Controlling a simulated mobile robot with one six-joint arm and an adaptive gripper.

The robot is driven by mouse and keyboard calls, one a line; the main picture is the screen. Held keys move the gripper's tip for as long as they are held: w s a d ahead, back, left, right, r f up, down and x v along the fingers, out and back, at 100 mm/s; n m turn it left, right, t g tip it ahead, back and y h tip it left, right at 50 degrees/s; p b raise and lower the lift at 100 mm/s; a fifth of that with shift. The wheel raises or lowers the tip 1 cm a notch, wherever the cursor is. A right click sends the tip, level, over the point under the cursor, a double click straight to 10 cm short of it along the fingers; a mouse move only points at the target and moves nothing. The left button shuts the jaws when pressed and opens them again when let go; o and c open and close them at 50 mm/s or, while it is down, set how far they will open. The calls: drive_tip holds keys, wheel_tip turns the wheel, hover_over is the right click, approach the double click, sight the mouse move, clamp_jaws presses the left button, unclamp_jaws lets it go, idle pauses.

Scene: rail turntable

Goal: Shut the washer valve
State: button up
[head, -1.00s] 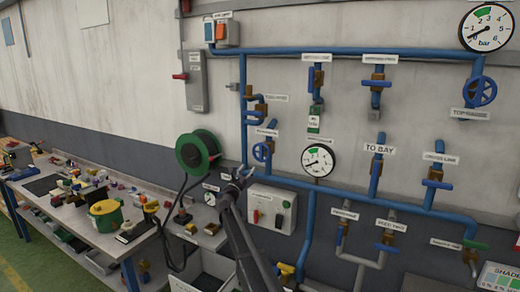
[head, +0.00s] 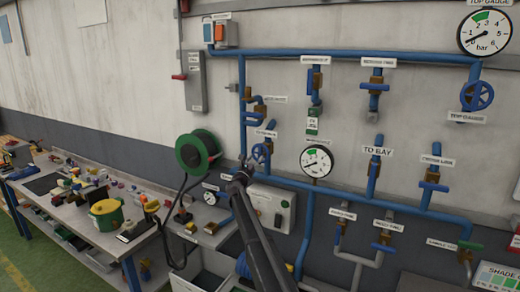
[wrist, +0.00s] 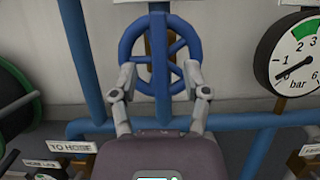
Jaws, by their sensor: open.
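A blue handwheel valve (head: 260,154) sits on the left vertical pipe of the wall panel. The small label above it is too blurred to read, so I cannot tell whether it is the washer valve. In the wrist view the wheel (wrist: 186,45) stands upright, facing me. My gripper (wrist: 160,78) is open, one finger at each side of the wheel's lower half. The fingertips look close to the rim, but I cannot tell if they touch it. In the head view my gripper (head: 245,166) is just left of and below the wheel.
A round gauge (head: 317,161) hangs right of the wheel, and a green hose reel (head: 190,153) is at its left. A blue horizontal pipe (wrist: 235,122) runs below the wheel. Several other valves share the panel. A cluttered workbench (head: 68,216) stands at left.

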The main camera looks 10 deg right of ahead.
sight(260, 152)
drive_tip(key=shift+p+x, duration=0.85)
drive_tip(key=shift+x, duration=1.95)
clamp_jaws()
drive_tip(key=shift+d, duration=0.1)
